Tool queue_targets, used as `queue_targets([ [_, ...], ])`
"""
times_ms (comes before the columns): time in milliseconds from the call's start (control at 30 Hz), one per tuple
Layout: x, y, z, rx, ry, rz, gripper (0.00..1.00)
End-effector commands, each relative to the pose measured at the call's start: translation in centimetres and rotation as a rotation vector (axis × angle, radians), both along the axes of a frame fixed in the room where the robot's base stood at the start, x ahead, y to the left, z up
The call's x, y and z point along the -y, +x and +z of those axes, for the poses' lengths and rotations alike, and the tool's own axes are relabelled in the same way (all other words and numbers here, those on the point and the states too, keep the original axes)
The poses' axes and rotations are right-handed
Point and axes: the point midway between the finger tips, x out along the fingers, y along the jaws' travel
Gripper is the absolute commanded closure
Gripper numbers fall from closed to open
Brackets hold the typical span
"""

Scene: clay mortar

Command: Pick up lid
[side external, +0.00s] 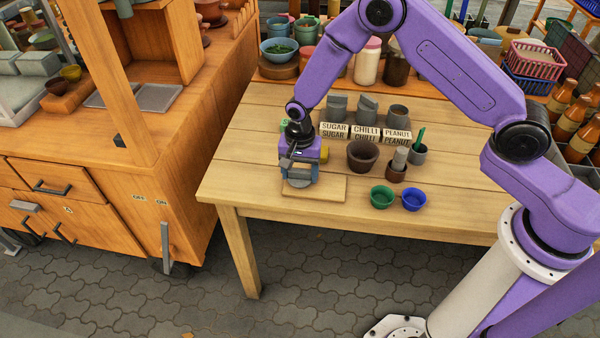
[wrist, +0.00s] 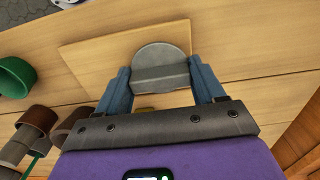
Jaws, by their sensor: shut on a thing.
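The lid (wrist: 160,66) is a grey round disc with a raised bar across it. In the wrist view it sits between the two blue fingers of my gripper (wrist: 160,75), which is shut on it. In the side view my gripper (side external: 299,170) points down at the left end of the table, with the grey lid (side external: 298,183) low over a thin wooden board (side external: 330,188). I cannot tell whether the lid touches the board. An open grey jar (side external: 398,114) stands behind the PEANUT label.
A brown mortar bowl (side external: 362,155), a brown cup (side external: 397,172), a green bowl (side external: 382,197) and a blue bowl (side external: 414,200) stand to the right. The table's front left is clear.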

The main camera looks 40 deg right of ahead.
Motion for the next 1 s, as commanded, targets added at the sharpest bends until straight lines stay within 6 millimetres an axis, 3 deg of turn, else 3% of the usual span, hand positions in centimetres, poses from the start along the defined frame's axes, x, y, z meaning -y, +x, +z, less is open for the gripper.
queue_targets([
  [233,0.0,0.0,3.0,0.004,0.002,0.0,0.61],
  [600,1.8,-5.1,9.1,0.004,0.002,0.001,0.61],
  [800,3.2,-9.0,10.7,0.001,0.001,0.001,0.61],
  [1000,4.1,-11.6,11.9,0.002,0.001,0.001,0.61],
])
